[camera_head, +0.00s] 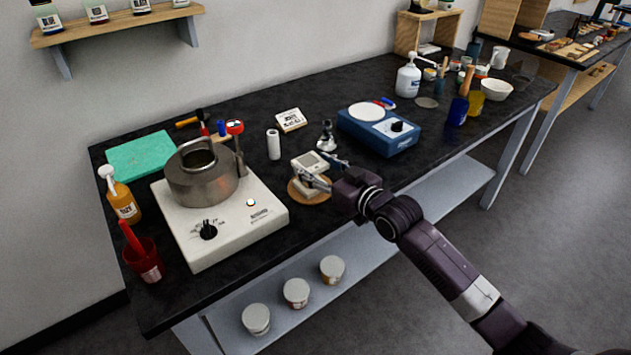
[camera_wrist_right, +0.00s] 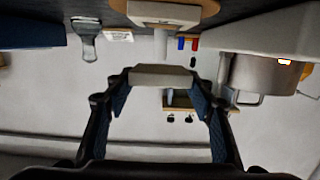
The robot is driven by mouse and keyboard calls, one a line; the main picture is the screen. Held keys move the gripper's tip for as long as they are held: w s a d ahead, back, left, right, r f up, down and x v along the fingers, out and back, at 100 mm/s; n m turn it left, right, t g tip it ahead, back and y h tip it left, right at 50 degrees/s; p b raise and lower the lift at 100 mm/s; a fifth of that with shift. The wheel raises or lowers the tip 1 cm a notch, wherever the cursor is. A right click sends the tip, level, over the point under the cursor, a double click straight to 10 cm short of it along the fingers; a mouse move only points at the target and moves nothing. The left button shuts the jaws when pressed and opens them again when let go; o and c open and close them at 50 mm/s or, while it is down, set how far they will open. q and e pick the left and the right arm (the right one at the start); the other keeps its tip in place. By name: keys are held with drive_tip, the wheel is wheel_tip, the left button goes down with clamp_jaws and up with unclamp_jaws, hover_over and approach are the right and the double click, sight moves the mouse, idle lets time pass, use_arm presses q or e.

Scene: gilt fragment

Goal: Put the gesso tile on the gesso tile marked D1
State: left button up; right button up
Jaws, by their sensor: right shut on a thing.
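My right gripper (camera_head: 326,174) is shut on a small pale gesso tile (camera_head: 309,161). In the right wrist view the held tile (camera_wrist_right: 165,76) spans the space between the two fingertips (camera_wrist_right: 165,84). Below it in the head view, another pale tile (camera_head: 311,184) lies on a round wooden disc (camera_head: 304,197), partly hidden by the held tile and the gripper. The held tile appears above this lower tile; I cannot tell the exact gap. No D1 mark is readable. The wrist view also shows the lower tile (camera_wrist_right: 165,13) and disc (camera_wrist_right: 172,24). My left gripper is not in view.
A white hotplate (camera_head: 250,222) with a steel pot (camera_head: 201,178) stands left of the disc. A blue scale (camera_head: 379,132) stands to the right. The black bench is crowded.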

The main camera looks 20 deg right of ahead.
drive_tip(key=shift+f, duration=2.45)
drive_tip(key=o, duration=1.3)
drive_tip(key=v, duration=1)
drive_tip(key=shift+s+b, duration=0.25)
drive_tip(key=shift+b, duration=0.05)
drive_tip(key=shift+v, duration=0.8)
